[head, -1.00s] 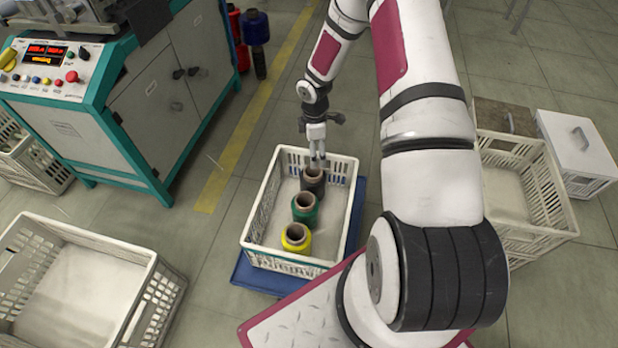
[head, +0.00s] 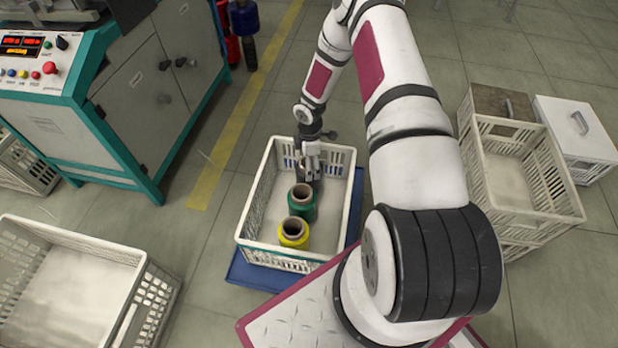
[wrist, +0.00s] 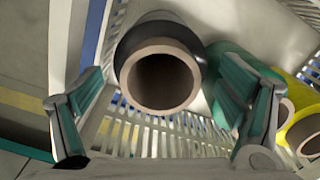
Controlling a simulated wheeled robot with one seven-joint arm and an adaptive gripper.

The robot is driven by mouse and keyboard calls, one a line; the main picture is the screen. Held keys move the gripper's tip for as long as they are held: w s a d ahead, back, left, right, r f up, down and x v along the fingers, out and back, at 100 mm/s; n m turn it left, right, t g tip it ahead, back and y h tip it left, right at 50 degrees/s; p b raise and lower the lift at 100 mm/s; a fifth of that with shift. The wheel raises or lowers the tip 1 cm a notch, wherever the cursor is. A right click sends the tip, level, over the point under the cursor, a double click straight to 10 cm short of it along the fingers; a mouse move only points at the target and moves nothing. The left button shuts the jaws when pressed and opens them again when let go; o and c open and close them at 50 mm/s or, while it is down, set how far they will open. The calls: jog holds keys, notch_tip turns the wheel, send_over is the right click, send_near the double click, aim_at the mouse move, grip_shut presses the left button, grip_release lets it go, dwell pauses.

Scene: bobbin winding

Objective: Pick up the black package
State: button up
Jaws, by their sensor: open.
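The black package is a dark bobbin with a brown hollow core. In the wrist view the black package (wrist: 193,30) stands between my two open fingers, its core end facing the camera. In the head view the black package (head: 316,169) is mostly hidden behind my gripper (head: 310,165), at the far end of the white crate (head: 247,205). My gripper also shows in the wrist view (wrist: 165,100), with one finger on each side of the core and a gap on the left. The right finger is close to the green bobbin.
A green bobbin (head: 302,209) and a yellow bobbin (head: 293,238) stand in the same crate, in a row toward the viewer. The crate rests on a blue base (head: 240,270). Another crate (head: 60,285) is at lower left, and a winding machine (head: 130,110) at upper left.

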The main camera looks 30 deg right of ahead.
notch_tip(320, 180, down, 5)
jog(key=shift+r+b, duration=0.2)
jog(key=shift+b, duration=0.75)
jog(key=c, duration=1.2)
jog(key=shift+r, duration=0.1)
